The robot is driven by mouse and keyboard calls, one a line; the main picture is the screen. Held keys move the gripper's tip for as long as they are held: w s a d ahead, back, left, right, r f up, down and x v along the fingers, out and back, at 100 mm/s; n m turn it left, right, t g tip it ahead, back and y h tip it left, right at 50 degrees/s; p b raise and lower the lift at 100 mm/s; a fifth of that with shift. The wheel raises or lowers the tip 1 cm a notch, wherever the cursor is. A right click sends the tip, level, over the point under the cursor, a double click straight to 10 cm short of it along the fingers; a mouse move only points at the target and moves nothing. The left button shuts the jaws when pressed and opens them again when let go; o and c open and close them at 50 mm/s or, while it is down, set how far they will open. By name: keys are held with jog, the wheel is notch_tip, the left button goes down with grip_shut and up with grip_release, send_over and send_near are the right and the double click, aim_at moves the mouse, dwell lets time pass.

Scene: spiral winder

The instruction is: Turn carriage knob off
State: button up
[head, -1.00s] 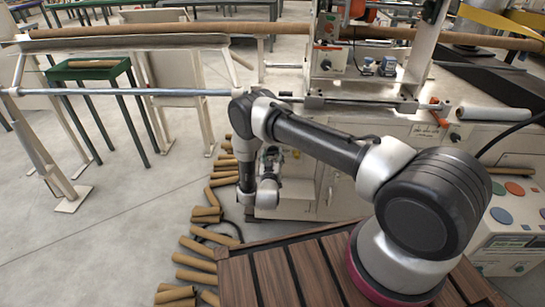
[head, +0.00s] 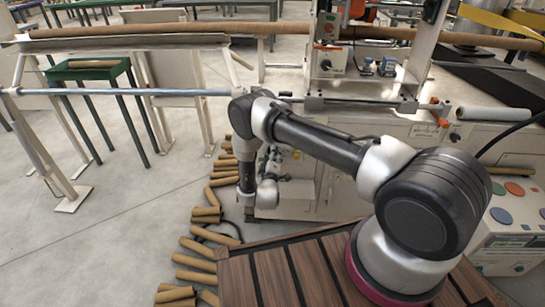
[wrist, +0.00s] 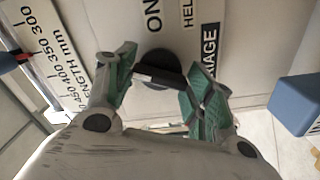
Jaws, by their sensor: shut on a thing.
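A black round knob (wrist: 152,61) with a bar-shaped handle is on the pale machine panel in the wrist view. My gripper (wrist: 160,78) is shut on the knob's handle, with one green-padded finger at each end of it. The bar lies nearly crosswise in the picture, tilted slightly down to the right. Beside the knob are a label reading "ON" (wrist: 153,14) and a partly covered label ending in "AGE" (wrist: 209,45). In the head view, my arm reaches down to the machine's front (head: 310,190); the knob cannot be made out there.
A blue block-like part (wrist: 299,103) is at the right of the wrist view. A length scale (wrist: 50,60) is at its left. In the head view, cardboard tubes (head: 207,215) lie on the floor below my arm, and a long steel bar (head: 150,91) runs left.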

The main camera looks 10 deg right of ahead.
jog(key=n, duration=0.4)
jog(key=shift+n, duration=0.4)
dwell(0.4)
jog(key=o, duration=1)
jog(key=v, duration=1.2)
